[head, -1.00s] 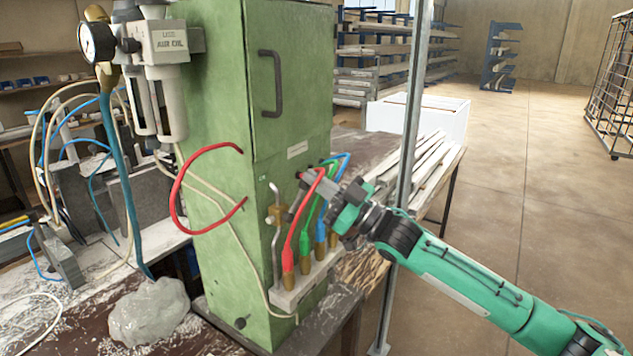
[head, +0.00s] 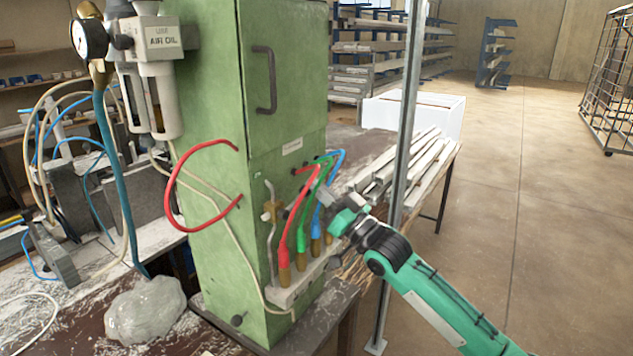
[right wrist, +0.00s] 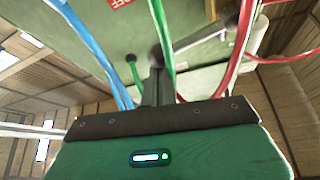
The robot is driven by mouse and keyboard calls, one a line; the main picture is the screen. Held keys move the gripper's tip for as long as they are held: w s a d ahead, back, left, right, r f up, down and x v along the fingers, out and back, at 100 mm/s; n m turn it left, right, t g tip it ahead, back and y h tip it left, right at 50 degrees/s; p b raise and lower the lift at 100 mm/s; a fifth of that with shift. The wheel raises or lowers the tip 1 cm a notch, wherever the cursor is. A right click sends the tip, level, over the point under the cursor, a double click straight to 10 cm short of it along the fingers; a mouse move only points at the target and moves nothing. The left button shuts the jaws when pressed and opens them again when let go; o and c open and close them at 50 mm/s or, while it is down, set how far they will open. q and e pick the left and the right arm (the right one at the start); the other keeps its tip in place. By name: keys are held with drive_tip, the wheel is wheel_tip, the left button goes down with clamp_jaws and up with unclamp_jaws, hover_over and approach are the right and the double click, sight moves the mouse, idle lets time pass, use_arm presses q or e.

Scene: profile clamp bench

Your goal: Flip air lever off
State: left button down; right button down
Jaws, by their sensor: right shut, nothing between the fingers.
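The green cabinet (head: 215,150) stands on the bench. A brass valve fitting (head: 268,212) with a bent grey metal rod sits low on its front, left of the red, green and blue hoses. I cannot tell for sure which part is the air lever. My right gripper (head: 324,196) is in front of the hoses, near the blue one. In the right wrist view my right gripper (right wrist: 156,88) is shut and empty, close behind the green hose (right wrist: 165,45). A grey rod (right wrist: 200,38) with a dark end lies just beyond it. My left gripper is out of view.
The red hose (head: 284,215) and blue hose (head: 333,172) crowd the space by the gripper. A steel post (head: 403,130) stands right of the cabinet. Pale profiles (head: 420,165) lie on the table behind. A pressure gauge (head: 90,38) and air unit hang at left.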

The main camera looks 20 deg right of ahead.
drive_tip(key=shift+w+d+f+m+t+h+p, duration=0.15)
drive_tip(key=shift+f+m+h+p, duration=0.2)
drive_tip(key=shift+m, duration=0.35)
drive_tip(key=shift+s+f+m+t+h+p, duration=0.1)
drive_tip(key=shift+f+m+h, duration=0.15)
drive_tip(key=shift+m+h, duration=0.35)
drive_tip(key=shift+w+d+f+m+t+h+p, duration=0.15)
drive_tip(key=shift+f+m+h+p, duration=0.15)
drive_tip(key=shift+m, duration=0.5)
drive_tip(key=shift+a+f, duration=0.1)
